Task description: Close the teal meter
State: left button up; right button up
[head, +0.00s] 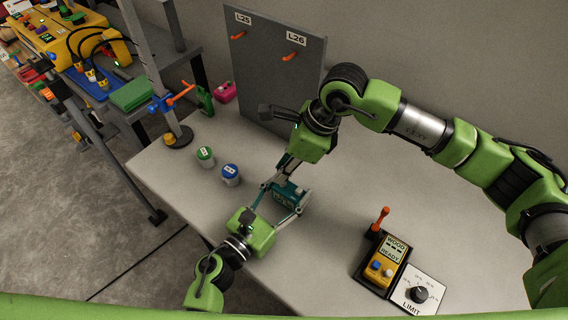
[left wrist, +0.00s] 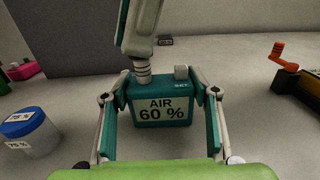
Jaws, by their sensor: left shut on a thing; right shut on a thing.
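The teal meter (head: 284,197) stands upright on the grey table, between my two arms in the head view. In the left wrist view its front (left wrist: 161,110) reads "AIR 60 %", with a pale SET button (left wrist: 181,72) on top. My left gripper (head: 276,198) is shut on the meter, one finger along each side. My right gripper (head: 286,176) comes from above and is shut on a grey ribbed part (left wrist: 142,72) at the meter's top left. Its fingers partly hide that part and the meter's top.
Green-lidded (head: 205,156) and blue-lidded (head: 230,174) jars stand left of the meter. A yellow WOOD device (head: 385,262) and a LIMIT dial (head: 418,293) sit at front right. A grey panel (head: 275,75) with orange hooks stands behind. The table between meter and WOOD device is clear.

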jog(key=shift+f, duration=0.15)
dwell(0.4)
jog(key=shift+f, duration=0.8)
jog(key=shift+f, duration=0.65)
jog(key=o, duration=0.8)
jog(key=shift+o, duration=0.2)
jog(key=v, duration=1.2)
